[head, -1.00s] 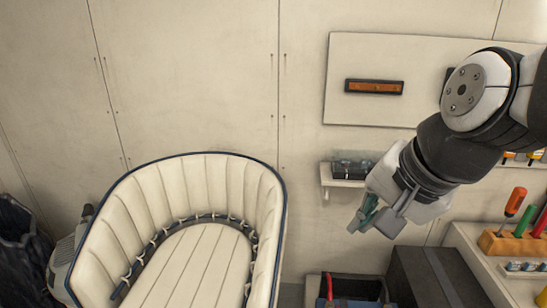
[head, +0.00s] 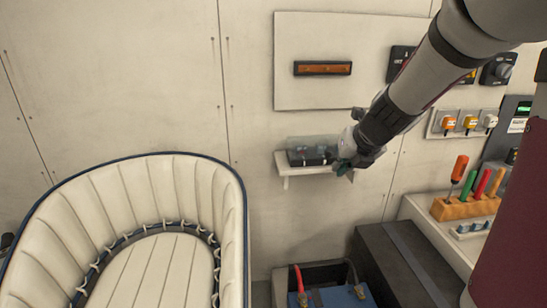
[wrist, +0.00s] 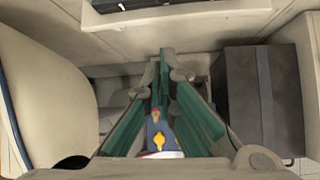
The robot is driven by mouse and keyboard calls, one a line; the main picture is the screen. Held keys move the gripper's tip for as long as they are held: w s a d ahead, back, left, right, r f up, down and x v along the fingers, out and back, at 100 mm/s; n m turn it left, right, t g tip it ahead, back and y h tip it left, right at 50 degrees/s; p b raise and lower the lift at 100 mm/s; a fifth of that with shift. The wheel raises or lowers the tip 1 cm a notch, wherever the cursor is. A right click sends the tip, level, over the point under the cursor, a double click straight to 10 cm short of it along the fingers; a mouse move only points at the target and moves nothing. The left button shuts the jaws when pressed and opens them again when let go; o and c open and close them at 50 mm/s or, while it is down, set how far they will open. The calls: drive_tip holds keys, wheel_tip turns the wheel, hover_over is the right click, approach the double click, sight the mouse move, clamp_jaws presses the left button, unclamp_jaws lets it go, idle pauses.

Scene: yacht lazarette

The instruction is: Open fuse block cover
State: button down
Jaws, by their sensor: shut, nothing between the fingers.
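The fuse block (head: 312,157) is a small dark box with a clear cover (head: 305,143), standing on a small white wall shelf (head: 300,171) in the head view. I cannot tell for sure whether the cover is seated or raised. My gripper (head: 342,168) is at the right end of the block, close to the cover's right edge; contact cannot be made out. In the wrist view my gripper (wrist: 164,58) has its green fingers brought together with nothing between them. The shelf's edge (wrist: 200,16) and part of the dark block (wrist: 130,4) show at the top there.
An orange-brown bar (head: 323,68) is on the wall panel above. Below are an open bin with a blue battery (head: 335,296) and a dark chest (head: 410,255). A screwdriver rack (head: 465,207) stands right; a cream padded seat (head: 150,190) stands left.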

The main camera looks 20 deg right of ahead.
sight(323, 148)
drive_tip(key=a+b+x, duration=0.1)
drive_tip(key=b+x, duration=0.3)
drive_tip(key=x, duration=0.6)
drive_tip(key=r, duration=0.1)
drive_tip(key=d+r+p, duration=0.1)
drive_tip(key=r+p, duration=0.1)
drive_tip(key=r, duration=0.1)
drive_tip(key=shift+w+d+r, duration=0.1)
drive_tip(key=shift+w+d, duration=0.05)
drive_tip(key=shift+d, duration=0.2)
drive_tip(key=shift+r+p, duration=0.1)
drive_tip(key=shift+p, duration=0.2)
drive_tip(key=shift+r+g+p, duration=0.3)
drive_tip(key=shift+p, duration=0.5)
